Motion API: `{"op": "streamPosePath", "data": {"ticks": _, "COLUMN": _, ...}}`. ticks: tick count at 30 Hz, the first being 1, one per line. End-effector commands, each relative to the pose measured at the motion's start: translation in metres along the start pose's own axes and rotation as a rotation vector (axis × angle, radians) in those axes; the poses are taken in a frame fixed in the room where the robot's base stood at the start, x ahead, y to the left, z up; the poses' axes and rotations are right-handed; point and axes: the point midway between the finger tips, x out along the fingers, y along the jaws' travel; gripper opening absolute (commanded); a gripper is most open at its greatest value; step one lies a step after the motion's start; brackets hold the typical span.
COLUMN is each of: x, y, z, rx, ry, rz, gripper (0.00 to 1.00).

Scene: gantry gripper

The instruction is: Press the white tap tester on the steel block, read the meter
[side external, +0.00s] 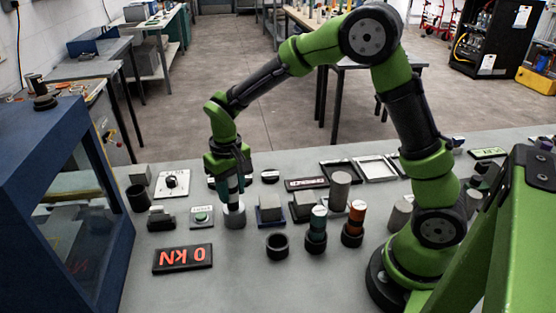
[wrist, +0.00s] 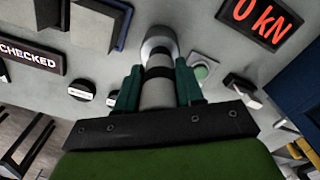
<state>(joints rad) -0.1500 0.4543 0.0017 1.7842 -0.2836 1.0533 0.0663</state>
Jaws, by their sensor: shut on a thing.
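My gripper (side external: 232,188) is shut on the white tap tester, a pale cylinder with black bands. The tester (wrist: 158,92) stands between the teal fingers in the wrist view (wrist: 157,88). In the side view the fingers mostly hide it. Its lower end is at the top of the round steel block (side external: 235,217), which also shows beyond the tester in the wrist view (wrist: 158,32). I cannot tell whether it presses on the block. The meter (side external: 183,258) reads "0 kN" in red; it also shows in the wrist view (wrist: 262,22).
An empty black ring holder (side external: 277,246) stands right of the block. A teal tester (side external: 317,228) and an orange tester (side external: 354,222) stand in holders beyond it. A green button box (side external: 201,216) is close left of the block. A blue-framed cabinet (side external: 120,255) bounds the left.

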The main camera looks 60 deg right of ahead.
Motion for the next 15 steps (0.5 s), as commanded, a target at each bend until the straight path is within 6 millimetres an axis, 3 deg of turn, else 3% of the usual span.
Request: {"op": "streamPosePath", "data": {"ticks": 15, "x": -0.0026, "y": 0.0001, "z": 0.0009, "rx": -0.003, "ry": -0.004, "rz": 0.002, "gripper": 0.07}}
